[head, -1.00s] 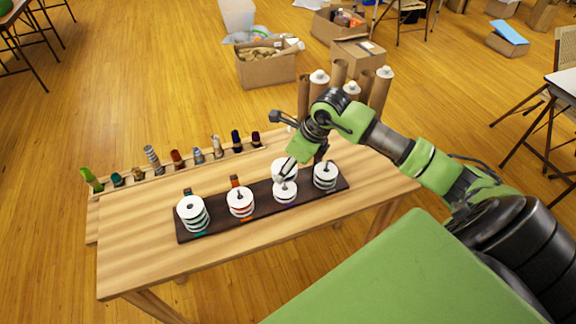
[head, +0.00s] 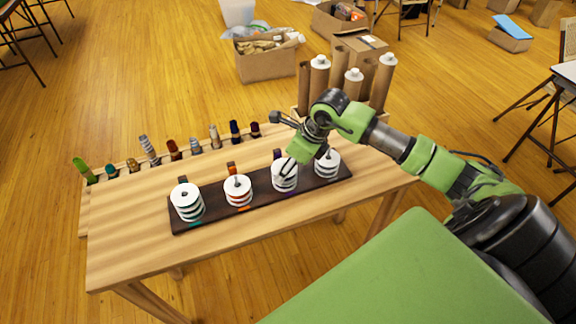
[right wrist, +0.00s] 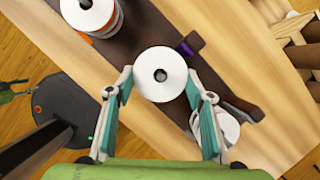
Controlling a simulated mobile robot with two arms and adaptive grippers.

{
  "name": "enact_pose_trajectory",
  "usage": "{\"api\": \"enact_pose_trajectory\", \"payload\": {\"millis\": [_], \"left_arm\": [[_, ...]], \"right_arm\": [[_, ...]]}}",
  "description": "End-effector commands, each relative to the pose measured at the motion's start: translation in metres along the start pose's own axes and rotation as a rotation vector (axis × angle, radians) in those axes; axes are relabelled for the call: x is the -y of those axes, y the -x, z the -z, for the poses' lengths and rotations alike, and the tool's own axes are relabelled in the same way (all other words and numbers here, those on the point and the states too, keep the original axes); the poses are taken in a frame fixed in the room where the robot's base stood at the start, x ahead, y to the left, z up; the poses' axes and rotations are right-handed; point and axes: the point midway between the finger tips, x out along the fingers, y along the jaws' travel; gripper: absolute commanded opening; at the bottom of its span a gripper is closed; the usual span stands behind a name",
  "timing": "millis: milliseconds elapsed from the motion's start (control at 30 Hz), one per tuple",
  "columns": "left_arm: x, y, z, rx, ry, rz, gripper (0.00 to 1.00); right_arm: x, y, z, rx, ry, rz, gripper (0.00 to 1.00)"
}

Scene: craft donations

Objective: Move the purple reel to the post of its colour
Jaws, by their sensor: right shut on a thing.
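The purple reel (right wrist: 150,85), white on top, is between the fingers of my right gripper (right wrist: 159,78). In the head view my right gripper (head: 286,172) holds it at the top of the third stack (head: 287,187). A purple tag (right wrist: 187,48) stands behind this stack, marking the purple post. A dark spot shows in the reel's hole, seemingly the post tip. I cannot tell whether the reel touches the reels below. All stand on a dark base board (head: 258,200). My left gripper is out of view.
Reel stacks on the teal (head: 188,204), orange (head: 238,190) and far right (head: 327,165) posts stand beside it; the right one is close to a finger. Spools line a rack (head: 165,158) behind. Tall cardboard tubes (head: 319,90) stand at the back right. The table's front is clear.

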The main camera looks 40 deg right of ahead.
Motion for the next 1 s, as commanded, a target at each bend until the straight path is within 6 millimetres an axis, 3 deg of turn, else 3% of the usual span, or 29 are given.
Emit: {"api": "enact_pose_trajectory", "payload": {"millis": [333, 367, 433, 800, 1000], "left_arm": [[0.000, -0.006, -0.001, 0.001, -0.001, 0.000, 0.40], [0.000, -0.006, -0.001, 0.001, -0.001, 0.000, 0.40], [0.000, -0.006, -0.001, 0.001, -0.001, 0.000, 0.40], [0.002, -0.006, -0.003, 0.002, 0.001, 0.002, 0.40], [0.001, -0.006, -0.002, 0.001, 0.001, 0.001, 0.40]], "right_arm": [[0.000, -0.006, 0.003, 0.000, 0.000, 0.000, 0.33], [0.000, -0.006, 0.003, 0.000, 0.000, 0.000, 0.51], [0.000, -0.006, 0.003, 0.000, 0.000, 0.000, 0.68], [0.000, -0.004, 0.003, 0.000, 0.000, 0.001, 0.68], [0.002, 0.021, 0.003, -0.001, 0.002, 0.005, 0.68]]}}
